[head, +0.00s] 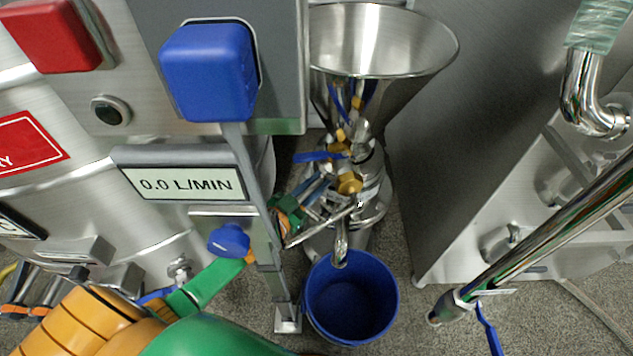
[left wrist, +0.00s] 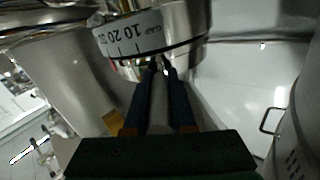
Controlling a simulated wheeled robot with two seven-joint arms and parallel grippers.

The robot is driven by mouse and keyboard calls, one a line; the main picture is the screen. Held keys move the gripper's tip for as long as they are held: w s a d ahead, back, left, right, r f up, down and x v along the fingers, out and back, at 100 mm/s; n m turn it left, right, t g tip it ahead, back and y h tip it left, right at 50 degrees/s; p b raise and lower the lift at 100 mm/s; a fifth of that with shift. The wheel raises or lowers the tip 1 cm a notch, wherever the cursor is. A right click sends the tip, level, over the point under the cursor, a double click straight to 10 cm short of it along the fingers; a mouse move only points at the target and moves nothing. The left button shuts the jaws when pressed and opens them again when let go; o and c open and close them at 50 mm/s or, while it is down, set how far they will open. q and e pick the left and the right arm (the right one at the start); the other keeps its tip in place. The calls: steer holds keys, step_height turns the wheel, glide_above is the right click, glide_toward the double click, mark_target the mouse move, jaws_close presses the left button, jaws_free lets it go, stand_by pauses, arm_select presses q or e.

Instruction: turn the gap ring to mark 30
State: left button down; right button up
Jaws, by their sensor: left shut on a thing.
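The gap ring (left wrist: 165,30) is a steel band with a dial scale under the hopper. In the left wrist view its scale shows GAP, 10, 20 and a partly cut-off further number, running leftward. A small red mark shows at the band's lower left edge. My left gripper (left wrist: 162,70) is shut on a grey rod-like handle (left wrist: 160,105) that runs between its fingers up to the ring. In the head view my left gripper (head: 325,215) reaches the mill below the hopper, partly hidden behind a grey post. My right gripper is not in view.
The steel hopper (head: 380,40) stands above the mill and a blue bucket (head: 350,300) below the outlet (head: 341,248). A flow display (head: 185,183) reading 0.0 L/MIN is left of the mill. A steel cabinet (head: 460,130) stands close on the right.

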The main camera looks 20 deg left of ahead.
arm_select(q)
steer(key=c, duration=0.8)
jaws_free()
steer(key=shift+o, duration=0.2)
steer(key=shift+s, duration=0.2)
steer(key=p+v, duration=0.2)
steer(key=v, duration=0.4)
steer(key=shift+r, duration=0.15)
steer(key=shift+s+a, duration=0.15)
steer(key=shift+s, duration=0.2)
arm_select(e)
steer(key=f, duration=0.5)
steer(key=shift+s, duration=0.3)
